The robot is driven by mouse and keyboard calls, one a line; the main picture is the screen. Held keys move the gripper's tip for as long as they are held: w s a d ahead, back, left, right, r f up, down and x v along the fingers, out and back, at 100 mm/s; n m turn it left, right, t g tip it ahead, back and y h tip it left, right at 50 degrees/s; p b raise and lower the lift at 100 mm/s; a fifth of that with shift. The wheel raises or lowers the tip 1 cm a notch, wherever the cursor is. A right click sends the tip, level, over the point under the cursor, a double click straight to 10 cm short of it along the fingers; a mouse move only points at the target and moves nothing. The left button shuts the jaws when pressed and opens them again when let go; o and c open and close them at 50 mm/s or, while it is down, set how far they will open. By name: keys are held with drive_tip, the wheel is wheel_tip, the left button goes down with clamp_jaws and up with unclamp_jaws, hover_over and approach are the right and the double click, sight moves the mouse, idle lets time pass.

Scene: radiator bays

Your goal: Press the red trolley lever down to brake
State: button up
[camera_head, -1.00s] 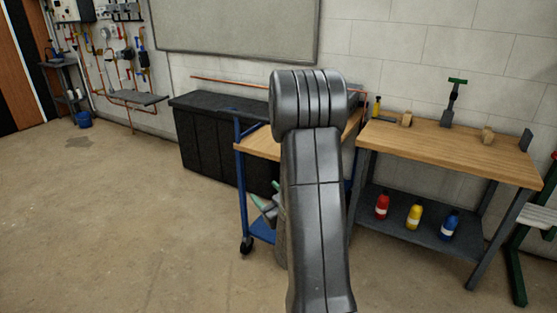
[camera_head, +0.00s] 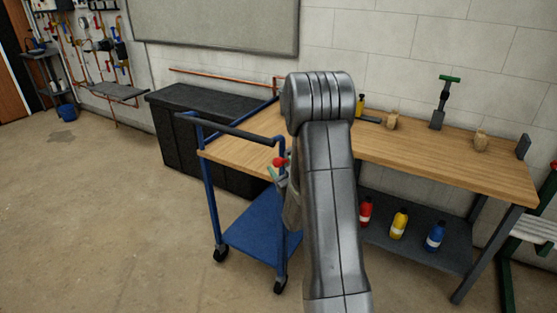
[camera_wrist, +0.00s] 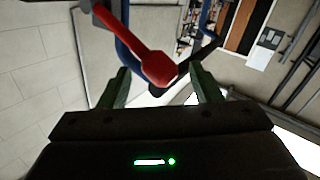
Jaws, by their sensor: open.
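The blue trolley (camera_head: 262,228) with a wooden top stands left of centre in the head view, partly hidden by my arm. Its red lever (camera_head: 279,162) shows as a small red knob at the near right side of the trolley. In the wrist view the red lever (camera_wrist: 160,68) is large, with its shaft running up and left from the round knob. My gripper (camera_wrist: 160,82) is open, its green fingers either side of the knob in the picture. I cannot tell whether they touch it. In the head view my gripper (camera_head: 274,173) is mostly hidden behind my arm.
A wooden workbench (camera_head: 440,165) stands on the right, with red, yellow and blue bottles on its lower shelf. A black chest (camera_head: 170,135) stands behind the trolley by the wall.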

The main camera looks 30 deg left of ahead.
drive_tip(key=shift+x, duration=1.5)
clamp_jaws()
